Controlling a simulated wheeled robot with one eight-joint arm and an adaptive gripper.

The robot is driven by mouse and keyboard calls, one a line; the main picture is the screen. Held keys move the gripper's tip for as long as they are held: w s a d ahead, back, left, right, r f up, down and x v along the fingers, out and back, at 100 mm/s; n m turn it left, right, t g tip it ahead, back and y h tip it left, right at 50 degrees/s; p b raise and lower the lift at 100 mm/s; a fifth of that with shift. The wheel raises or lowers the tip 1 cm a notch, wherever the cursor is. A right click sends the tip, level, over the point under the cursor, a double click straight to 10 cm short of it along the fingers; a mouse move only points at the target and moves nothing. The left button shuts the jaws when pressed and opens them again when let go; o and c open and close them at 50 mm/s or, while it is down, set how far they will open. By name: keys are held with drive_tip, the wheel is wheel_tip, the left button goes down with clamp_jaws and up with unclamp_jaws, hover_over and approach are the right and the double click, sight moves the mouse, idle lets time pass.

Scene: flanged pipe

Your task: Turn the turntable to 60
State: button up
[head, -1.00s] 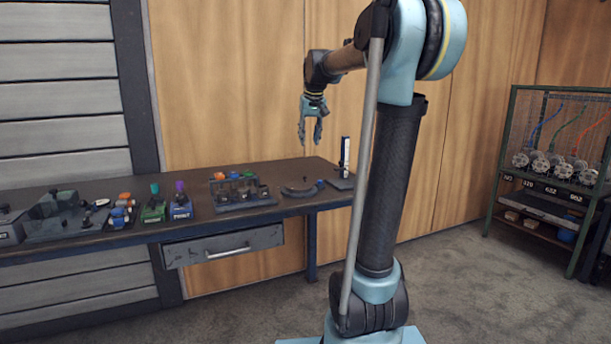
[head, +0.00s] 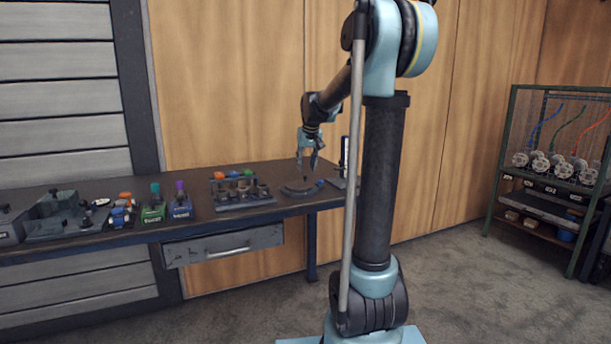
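A dark, low, curved piece, which looks like the turntable (head: 298,192), lies near the right end of the workbench. A small blue part (head: 320,183) sits at its right side. Any scale marks are too small to read. My gripper (head: 307,167) points down just above the turntable, with its fingers apart and nothing visible between them. A small dark upright part stands at the turntable's middle, close below the fingers. I cannot tell whether the fingers touch anything.
The workbench (head: 130,228) carries a rack with coloured tops (head: 242,198) left of the turntable, and green (head: 153,210) and purple-topped bottles (head: 180,207) further left. An upright gauge-like post (head: 344,157) stands close right, partly behind my arm. A wire-mesh rack (head: 555,150) stands far right.

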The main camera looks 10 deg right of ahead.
sight(299, 183)
drive_tip(key=shift+x, duration=2.35)
clamp_jaws()
